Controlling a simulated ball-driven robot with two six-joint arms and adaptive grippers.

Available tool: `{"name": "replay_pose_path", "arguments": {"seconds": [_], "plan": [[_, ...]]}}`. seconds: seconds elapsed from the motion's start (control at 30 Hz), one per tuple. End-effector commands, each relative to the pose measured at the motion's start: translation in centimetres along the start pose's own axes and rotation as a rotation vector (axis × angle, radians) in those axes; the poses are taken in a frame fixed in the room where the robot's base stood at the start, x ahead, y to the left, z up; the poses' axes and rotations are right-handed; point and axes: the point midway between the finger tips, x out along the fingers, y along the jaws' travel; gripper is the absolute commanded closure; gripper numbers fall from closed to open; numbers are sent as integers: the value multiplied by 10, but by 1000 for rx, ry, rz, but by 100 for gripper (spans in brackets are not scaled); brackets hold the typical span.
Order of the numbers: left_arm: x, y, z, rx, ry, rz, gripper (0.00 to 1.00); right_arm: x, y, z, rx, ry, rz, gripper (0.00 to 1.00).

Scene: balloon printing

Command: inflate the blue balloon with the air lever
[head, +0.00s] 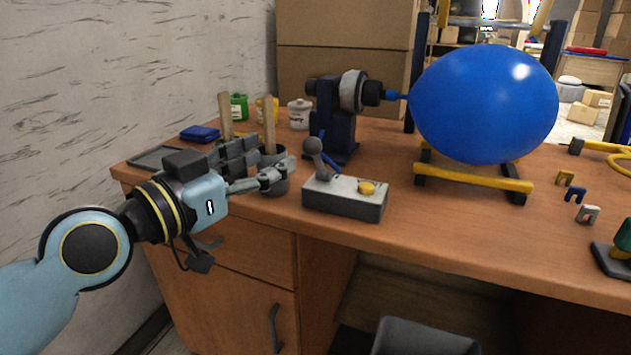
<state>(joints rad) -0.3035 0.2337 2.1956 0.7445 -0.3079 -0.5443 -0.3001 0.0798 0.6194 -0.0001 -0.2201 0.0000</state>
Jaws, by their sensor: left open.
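The blue balloon (485,105) is large and round. Its neck is on the nozzle of the dark blue pump stand (335,125), and it sits above a yellow-and-black cradle (472,178). The air lever (314,148), a grey stick with a round knob, stands tilted on a grey control box (344,198) with a yellow button (367,188). My left gripper (277,178) is open and empty, left of the lever and apart from it, in front of a dark cup. My right gripper is not in view.
Cups with wooden handles, a blue pad (200,134) and paint pots (300,114) stand behind my left gripper. Small coloured clips (575,194) and a yellow hose (605,150) lie at right. The wooden desk (450,240) is clear in front of the cradle.

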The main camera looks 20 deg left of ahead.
Motion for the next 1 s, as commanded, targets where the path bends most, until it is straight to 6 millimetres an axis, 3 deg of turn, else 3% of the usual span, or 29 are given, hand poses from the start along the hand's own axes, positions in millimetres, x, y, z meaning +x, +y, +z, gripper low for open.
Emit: {"name": "replay_pose_path", "arguments": {"seconds": [0.03,0.13,0.27,0.7,1.0], "plan": [[-1,0,15,9,-4,5,47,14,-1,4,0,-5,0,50],[0,-1,20,17,-6,10,47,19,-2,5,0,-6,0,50],[12,-2,17,16,-4,7,47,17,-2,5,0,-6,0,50],[92,0,17,16,-6,8,47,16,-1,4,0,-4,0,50],[108,0,18,18,-9,10,47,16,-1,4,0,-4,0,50]]}}
